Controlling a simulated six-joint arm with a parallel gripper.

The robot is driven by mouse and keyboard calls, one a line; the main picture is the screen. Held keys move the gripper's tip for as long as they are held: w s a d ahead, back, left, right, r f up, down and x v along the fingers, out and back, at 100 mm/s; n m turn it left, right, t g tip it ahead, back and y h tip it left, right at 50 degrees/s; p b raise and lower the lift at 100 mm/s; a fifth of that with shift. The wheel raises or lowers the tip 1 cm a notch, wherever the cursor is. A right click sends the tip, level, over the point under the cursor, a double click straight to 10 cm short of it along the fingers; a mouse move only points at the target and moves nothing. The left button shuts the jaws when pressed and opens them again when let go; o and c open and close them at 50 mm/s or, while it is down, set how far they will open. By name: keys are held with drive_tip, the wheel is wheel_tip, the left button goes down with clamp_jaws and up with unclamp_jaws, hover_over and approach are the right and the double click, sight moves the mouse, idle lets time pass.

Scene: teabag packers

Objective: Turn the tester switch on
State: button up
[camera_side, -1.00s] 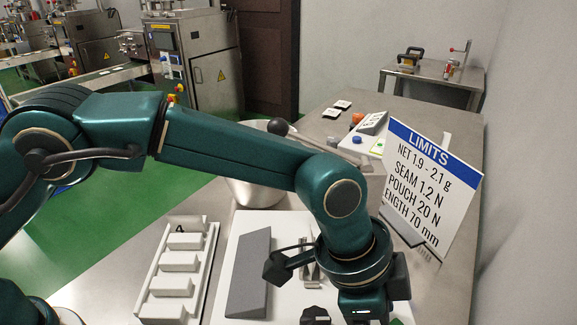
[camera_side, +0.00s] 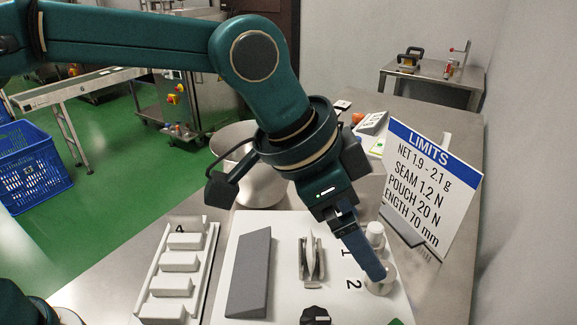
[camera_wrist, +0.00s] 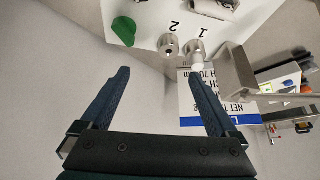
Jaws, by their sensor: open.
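The tester is a white board (camera_side: 283,227) with a grey wedge (camera_side: 250,275), a metal clamp (camera_side: 311,258), the marks 1 and 2, and metal posts (camera_side: 376,232) beside the marks. A black knob (camera_side: 316,316) sits at its near edge, cut by the picture's bottom. A green piece (camera_side: 395,322) shows to its right, and a green piece also shows in the wrist view (camera_wrist: 124,31). Which part is the switch, and its setting, I cannot tell. My gripper (camera_wrist: 160,78) is open and empty; in the side view its finger overlaps the posts. Contact is unclear.
A white rack with several blocks (camera_side: 208,271) stands to the left. A metal bowl (camera_side: 278,187) is behind the board. A tilted LIMITS sign (camera_side: 425,185) stands close on the right. A back table (camera_side: 430,72) holds small devices.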

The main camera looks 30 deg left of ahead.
drive_tip(key=s+a+r+n+t+y, duration=0.1)
drive_tip(key=s+a+r+n, duration=0.1)
drive_tip(key=a, duration=0.8)
drive_tip(key=s+a+r+n+t+y, duration=0.1)
drive_tip(key=s+a+r+n+t, duration=0.1)
drive_tip(key=a, duration=0.8)
drive_tip(key=shift+s+a+r+n, duration=0.25)
drive_tip(key=shift+s+r+n, duration=0.25)
drive_tip(key=shift+r+n, duration=0.7)
